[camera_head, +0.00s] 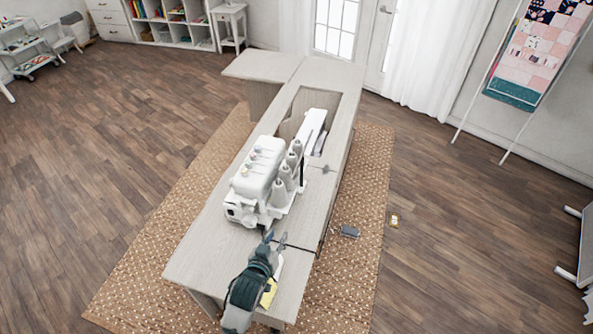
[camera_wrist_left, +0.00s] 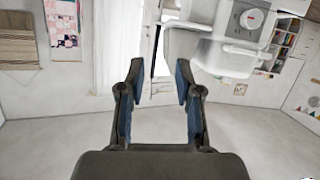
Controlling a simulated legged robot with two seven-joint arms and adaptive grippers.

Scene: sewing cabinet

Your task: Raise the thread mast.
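A white serger (camera_head: 256,175) stands on the pale sewing cabinet (camera_head: 210,255), with several grey-white thread cones (camera_head: 285,180) at its right side. A thin dark upright rod (camera_head: 302,168) shows beside the cones; I cannot tell for sure whether it is the thread mast. My left gripper (camera_head: 276,239) is near the cabinet's front end, just in front of the serger and apart from it. In the left wrist view its two blue-padded fingers (camera_wrist_left: 154,82) are spread with nothing between them. Part of the white machine (camera_wrist_left: 225,50) shows beyond the right finger. My right gripper is not in view.
A second white machine (camera_head: 311,130) sits in the cabinet's opening behind the serger. A yellow item (camera_head: 269,292) lies beside my left arm. A grey pedal (camera_head: 349,231) and a small yellow object (camera_head: 395,220) are on the floor at right. The rug around the cabinet is otherwise clear.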

